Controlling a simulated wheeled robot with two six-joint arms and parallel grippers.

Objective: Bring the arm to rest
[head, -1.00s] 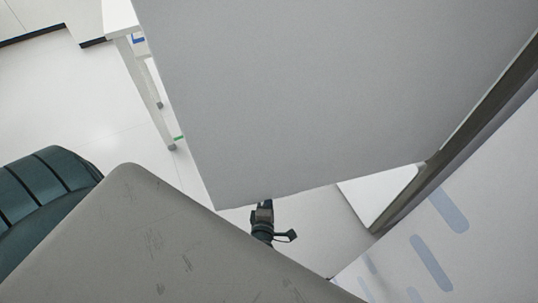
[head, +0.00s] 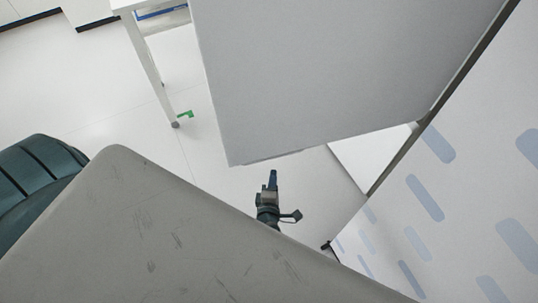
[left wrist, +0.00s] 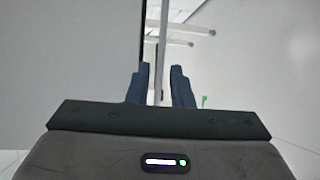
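My left gripper (head: 272,182) shows in the head view as a small dark shape beyond my grey body, just below the lower edge of a large grey panel (head: 330,80). In the left wrist view its two blue fingers (left wrist: 160,86) stand apart with nothing held between them. A thin pale post (left wrist: 162,40) passes behind the gap between the fingers. My right gripper is not seen in either view.
A white table (head: 145,65) stands at the upper left, with a small green thing (head: 185,115) by its leg. A white panel with blue dashes (head: 440,200) fills the right side. Pale open floor (head: 70,85) lies at the left.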

